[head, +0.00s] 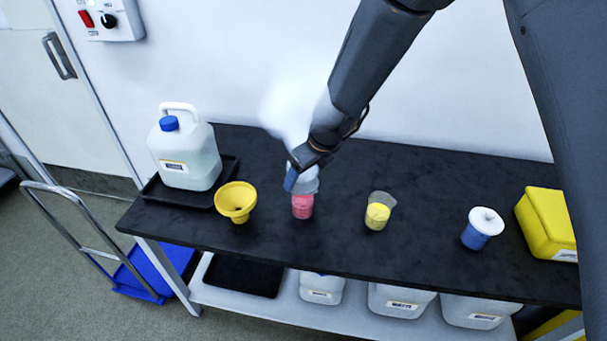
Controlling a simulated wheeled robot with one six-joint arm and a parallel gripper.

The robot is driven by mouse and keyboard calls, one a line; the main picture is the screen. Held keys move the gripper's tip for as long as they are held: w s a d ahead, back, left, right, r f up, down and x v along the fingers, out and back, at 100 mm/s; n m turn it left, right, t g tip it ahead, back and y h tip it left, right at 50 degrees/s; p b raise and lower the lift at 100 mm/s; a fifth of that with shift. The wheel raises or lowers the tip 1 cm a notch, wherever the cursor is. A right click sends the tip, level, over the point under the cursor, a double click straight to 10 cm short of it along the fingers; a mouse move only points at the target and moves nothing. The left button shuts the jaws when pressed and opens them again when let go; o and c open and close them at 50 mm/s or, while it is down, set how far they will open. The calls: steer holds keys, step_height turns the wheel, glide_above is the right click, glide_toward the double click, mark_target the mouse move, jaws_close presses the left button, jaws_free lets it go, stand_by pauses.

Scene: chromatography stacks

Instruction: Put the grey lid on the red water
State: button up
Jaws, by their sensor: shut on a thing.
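The red water (302,209) is in a small clear beaker near the middle of the black bench. My gripper (298,172) is right above this beaker, pointing down, and hides part of its top. My gripper is shut on a pale grey thing (308,184), which looks like the grey lid. It is at the beaker's mouth. I cannot tell whether it touches the rim or sits just above it.
A yellow funnel (236,201) stands left of the red beaker, and a white jug (186,157) on a black tray (150,187) is further left. A yellow-filled beaker (378,214), a blue-filled beaker with a white lid (482,227) and a yellow box (547,224) stand right.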

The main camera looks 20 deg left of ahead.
steer(key=shift+f, duration=0.1)
steer(key=shift+f+b, duration=0.5)
steer(key=shift+f, duration=0.2)
steer(key=shift+f, duration=0.2)
steer(key=shift+f, duration=0.25)
steer(key=o, duration=1.4)
steer(key=shift+c, duration=0.2)
steer(key=shift+r, duration=0.15)
steer(key=shift+r+p, duration=3.4)
steer(key=shift+p, duration=0.85)
